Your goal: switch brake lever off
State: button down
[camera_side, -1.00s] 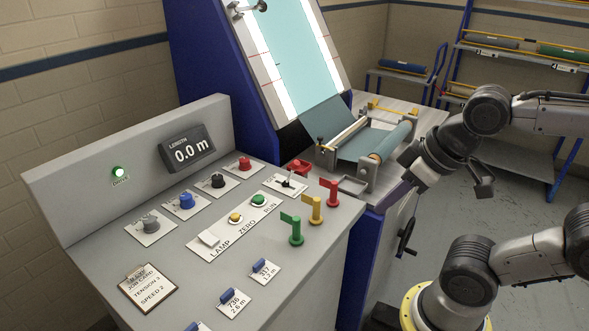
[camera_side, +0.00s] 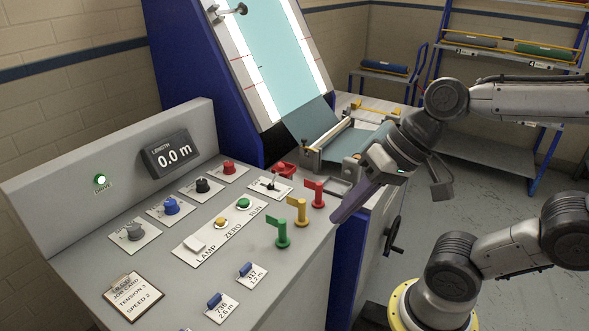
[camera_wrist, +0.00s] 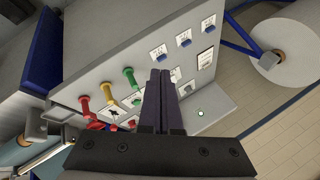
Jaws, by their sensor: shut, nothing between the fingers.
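No readable label says brake, so I cannot tell which control is the brake lever. A small black lever (camera_side: 271,184) stands on a white plate behind the coloured handles. A red handle (camera_side: 317,193), a yellow handle (camera_side: 300,210) and a green handle (camera_side: 282,234) stand upright in a row at the panel's right edge. In the wrist view the red (camera_wrist: 86,106), yellow (camera_wrist: 106,92) and green (camera_wrist: 131,76) handles are left of the fingers. My gripper (camera_side: 337,217) is shut and empty, just right of the red handle in the side view; its dark fingers point at the panel (camera_wrist: 160,75).
The sloping panel also carries several knobs, including a blue knob (camera_side: 171,206), and a length display (camera_side: 170,153). A roller assembly (camera_side: 345,145) stands behind my gripper. A black handwheel (camera_side: 391,237) juts from the machine's side. Open floor lies to the right.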

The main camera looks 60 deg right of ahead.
jog(key=w+d+m+t+y, duration=0.3)
jog(key=w+d+m, duration=0.1)
jog(key=w+m, duration=1.1)
jog(key=d+f+m+t+h, duration=0.1)
jog(key=d+f+m, duration=0.3)
jog(key=d, duration=0.6)
jog(key=d+f+m+t+h, duration=0.1)
jog(key=d+f+m+h, duration=0.2)
jog(key=d+m, duration=0.6)
jog(key=shift+w+d+f+t+h, duration=0.3)
jog(key=shift+d+f, duration=0.05)
jog(key=shift+d, duration=0.25)
send_near(276, 176)
jog(key=x, duration=0.3)
jog(key=shift+d+f, duration=0.15)
jog(key=shift+d, duration=0.05)
